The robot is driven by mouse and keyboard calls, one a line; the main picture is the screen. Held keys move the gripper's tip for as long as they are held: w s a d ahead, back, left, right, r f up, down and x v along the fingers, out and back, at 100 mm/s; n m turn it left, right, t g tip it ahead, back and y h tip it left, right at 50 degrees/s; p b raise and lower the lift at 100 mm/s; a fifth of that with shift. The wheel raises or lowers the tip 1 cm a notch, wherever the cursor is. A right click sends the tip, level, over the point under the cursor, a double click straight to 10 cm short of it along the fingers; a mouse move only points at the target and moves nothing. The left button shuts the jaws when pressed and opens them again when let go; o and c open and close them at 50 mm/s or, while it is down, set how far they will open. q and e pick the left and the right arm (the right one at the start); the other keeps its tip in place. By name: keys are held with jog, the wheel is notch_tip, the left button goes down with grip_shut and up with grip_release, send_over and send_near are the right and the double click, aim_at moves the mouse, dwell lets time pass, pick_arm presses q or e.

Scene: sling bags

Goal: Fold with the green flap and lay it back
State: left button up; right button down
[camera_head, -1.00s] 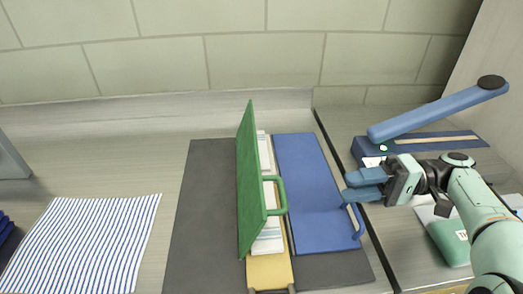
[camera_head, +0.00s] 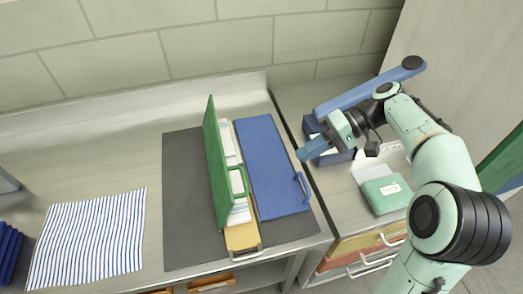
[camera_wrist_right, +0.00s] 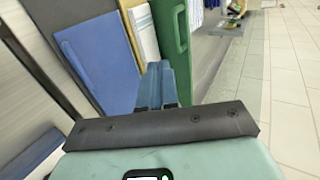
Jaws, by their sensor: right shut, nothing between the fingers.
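The green flap (camera_head: 216,165) stands nearly upright, with its handle (camera_head: 238,182) facing right. It also shows in the right wrist view (camera_wrist_right: 172,45). Right of its foot is a white, striped stack (camera_head: 236,165) over a yellow panel (camera_head: 243,237). The blue flap (camera_head: 266,165) lies flat to the right, its handle (camera_head: 301,190) at the right edge; it also shows in the wrist view (camera_wrist_right: 97,55). My right gripper (camera_head: 303,154) is shut and empty, near the blue flap's right edge, apart from the green flap. Its fingers also show in the wrist view (camera_wrist_right: 155,85). My left gripper is not in view.
A dark grey mat (camera_head: 185,215) lies under the flaps. A striped cloth (camera_head: 90,238) lies to the left. On the right are a blue bar (camera_head: 350,92) and a green box (camera_head: 382,194). A block wall stands behind; bare counter lies at back left.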

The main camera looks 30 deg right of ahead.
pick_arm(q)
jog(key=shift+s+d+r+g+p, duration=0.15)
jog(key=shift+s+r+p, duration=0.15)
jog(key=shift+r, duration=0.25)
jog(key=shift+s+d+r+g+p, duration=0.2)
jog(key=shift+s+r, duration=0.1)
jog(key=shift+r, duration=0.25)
pick_arm(e)
jog(key=w+a+f, duration=0.1)
jog(key=a+f, duration=0.1)
jog(key=a, duration=0.3)
jog(key=w+a+f+h, duration=0.1)
jog(key=w+a+f, duration=0.1)
jog(key=a, duration=0.4)
jog(key=shift+w+f, duration=0.15)
jog(key=shift+f, duration=0.15)
